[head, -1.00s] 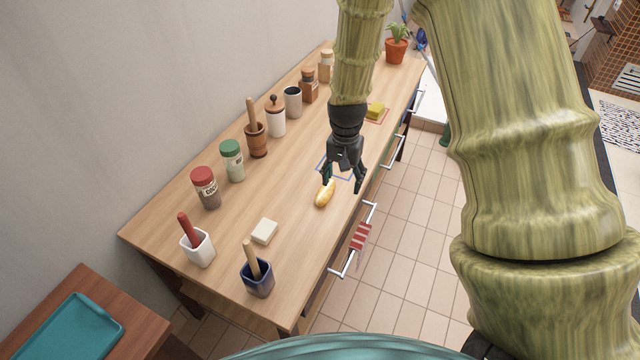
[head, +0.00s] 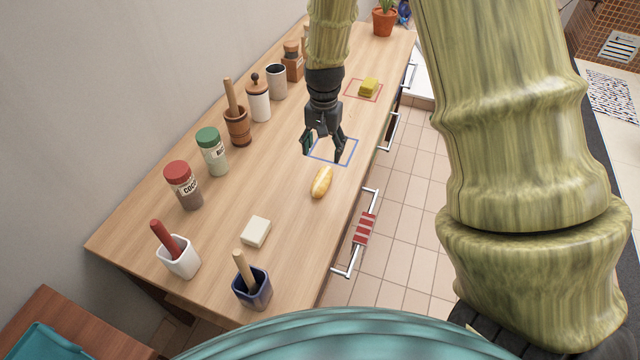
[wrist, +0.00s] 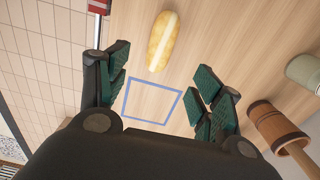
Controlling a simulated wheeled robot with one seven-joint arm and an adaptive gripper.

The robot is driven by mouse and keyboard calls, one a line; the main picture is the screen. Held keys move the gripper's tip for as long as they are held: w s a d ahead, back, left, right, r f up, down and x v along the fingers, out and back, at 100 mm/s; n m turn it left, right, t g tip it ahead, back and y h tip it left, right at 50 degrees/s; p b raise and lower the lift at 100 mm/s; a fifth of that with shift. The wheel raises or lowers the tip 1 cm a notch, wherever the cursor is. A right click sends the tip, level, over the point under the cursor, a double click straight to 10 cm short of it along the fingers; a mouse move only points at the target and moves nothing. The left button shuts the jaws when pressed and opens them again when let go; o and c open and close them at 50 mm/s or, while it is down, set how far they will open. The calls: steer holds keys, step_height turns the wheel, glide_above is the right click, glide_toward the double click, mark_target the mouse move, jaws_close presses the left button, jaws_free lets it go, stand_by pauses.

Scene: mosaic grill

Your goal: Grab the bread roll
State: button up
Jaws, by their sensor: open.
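The bread roll (head: 322,182) is a golden, elongated roll with a pale stripe along its top. It lies on the wooden counter just in front of the blue square outline (head: 334,151). In the wrist view the roll (wrist: 163,41) lies beyond the fingertips, between their lines. My gripper (head: 322,152) is open and empty. In the head view it hangs over the blue outline, behind the roll and apart from it. In the wrist view my gripper (wrist: 160,82) has its green-padded fingers spread wide on both sides of the outline.
A cream block (head: 256,232), a white pot (head: 180,261) and a blue pot (head: 252,290) stand nearer. Jars and a mortar (head: 237,128) line the wall side. A yellow sponge (head: 368,87) lies farther back. Drawer handles (head: 370,205) stick out at the right edge.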

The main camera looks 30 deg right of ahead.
glide_above(322, 178)
steer(key=shift+w+d+f+p, duration=0.1)
steer(key=shift+w+f+p, duration=0.15)
steer(key=shift+f, duration=1.15)
steer(key=shift+w+d+f+p, duration=0.1)
steer(key=shift+w+f+p, duration=0.1)
steer(key=shift+f, duration=1.15)
steer(key=shift+s+a+f+p, duration=0.1)
steer(key=shift+s+f+p, duration=0.1)
steer(key=shift+f, duration=0.2)
steer(key=shift+s+f+p, duration=0.1)
steer(key=shift+f+p, duration=0.1)
steer(key=shift+f, duration=0.15)
steer(key=shift+a+f+p, duration=0.1)
steer(key=shift+f+p, duration=0.45)
steer(key=shift+f, duration=1.5)
steer(key=shift+s, duration=0.1)
steer(key=shift+c, duration=0.2)
steer(key=c, duration=1.1)
